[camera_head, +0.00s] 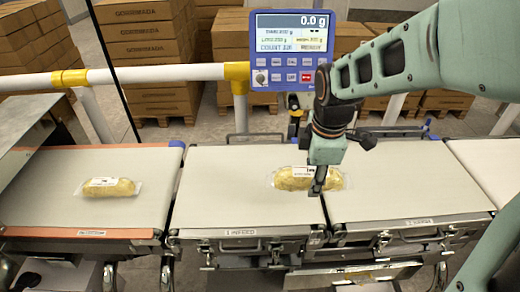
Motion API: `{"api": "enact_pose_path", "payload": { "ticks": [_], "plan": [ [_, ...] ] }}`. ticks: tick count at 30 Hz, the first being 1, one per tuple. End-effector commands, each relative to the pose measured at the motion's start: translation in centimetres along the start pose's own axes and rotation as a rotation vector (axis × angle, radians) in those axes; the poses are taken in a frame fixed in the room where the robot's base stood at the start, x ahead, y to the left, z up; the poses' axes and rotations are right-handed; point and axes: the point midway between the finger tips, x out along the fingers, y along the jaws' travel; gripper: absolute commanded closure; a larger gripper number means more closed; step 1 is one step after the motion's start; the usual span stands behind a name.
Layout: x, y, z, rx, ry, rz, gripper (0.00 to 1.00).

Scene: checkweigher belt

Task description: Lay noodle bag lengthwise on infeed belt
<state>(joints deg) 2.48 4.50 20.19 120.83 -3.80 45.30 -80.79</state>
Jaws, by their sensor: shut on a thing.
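A clear noodle bag (291,179) with yellowish contents and a white label is in my gripper. Its long side runs left to right, along the line of belts. My gripper (317,188) points down and is shut on the bag's right part, hiding some of it. The bag is at the right end of the middle belt (235,200), whose front label seems to read infeed, and its right end reaches over the seam to the right-hand belt (400,190). I cannot tell whether the bag touches the belt.
A second similar bag (108,187) lies on the orange-edged left belt (60,215). A blue display (292,50) reading 0.0 g stands behind the belts. A white rail (150,74) with yellow joints and stacked cartons (150,40) are at the back. The middle belt's left part is clear.

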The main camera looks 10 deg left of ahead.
Motion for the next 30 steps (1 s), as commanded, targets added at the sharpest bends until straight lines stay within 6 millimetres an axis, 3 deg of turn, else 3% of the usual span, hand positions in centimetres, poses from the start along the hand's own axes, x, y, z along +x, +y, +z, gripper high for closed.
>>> {"api": "enact_pose_path", "payload": {
  "ticks": [8,19,24,30],
  "plan": [
    [0.7,0.6,-1.5,-0.072,0.014,-0.002,0.93],
    [5.0,5.1,-7.5,-0.071,0.014,-0.003,0.93],
    [8.2,6.1,-9.2,-0.068,0.013,-0.004,0.93],
    [10.3,7.0,-10.4,-0.066,0.012,0.0,0.93]
  ]
}}
